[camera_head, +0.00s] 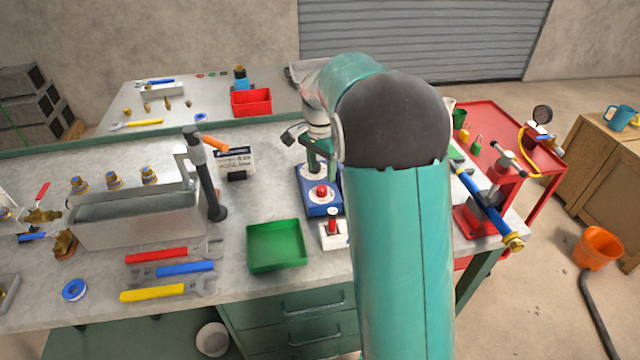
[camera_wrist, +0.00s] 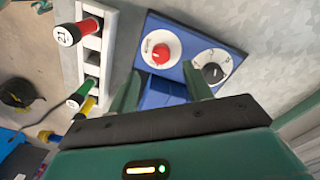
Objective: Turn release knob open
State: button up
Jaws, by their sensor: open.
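A blue control box (camera_wrist: 168,92) shows below my gripper in the wrist view. Its face carries a red knob (camera_wrist: 161,53) on a white dial and a black knob (camera_wrist: 212,73) on another white dial. The dial lettering is too small to read, so I cannot tell which is the release knob. My gripper (camera_wrist: 162,70) is open and empty, its two green fingers apart over the box, near the red knob. In the head view the blue box (camera_head: 313,206) stands on the bench with its red knob (camera_head: 322,190) visible; my arm partly hides that area.
A white rack (camera_wrist: 94,62) with red, green and yellow handled pieces stands beside the box. In the head view a green tray (camera_head: 276,246), several wrenches (camera_head: 165,254) and a metal tank (camera_head: 135,222) lie to the left. A red vise (camera_head: 480,215) stands right.

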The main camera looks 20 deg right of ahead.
aim_at(322, 188)
notch_tip(322, 188, down, 6)
jog(key=shift+f, duration=0.1)
jog(key=c, duration=1)
